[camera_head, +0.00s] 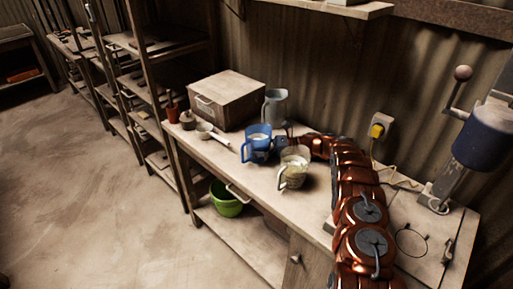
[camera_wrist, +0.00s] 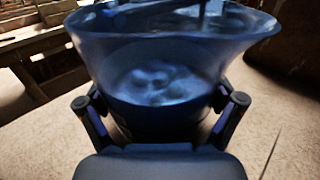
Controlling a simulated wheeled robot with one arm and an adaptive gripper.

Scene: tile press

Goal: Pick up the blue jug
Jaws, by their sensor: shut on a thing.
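The blue jug (camera_head: 257,143) stands upright on the workbench in the head view, with its handle toward the left and pale contents inside. In the wrist view the jug (camera_wrist: 160,60) fills the upper middle, and white material shows within it. My gripper (camera_wrist: 163,112) has one finger on each side of the jug and is shut on it. Whether the blue jug's base touches the bench is hard to tell.
A clear jug (camera_head: 294,168) stands close to the right front of the blue jug. A grey jug (camera_head: 276,106) stands behind it. A wooden box (camera_head: 227,97), a white scoop (camera_head: 212,133) and a small pot (camera_head: 187,120) are to the left.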

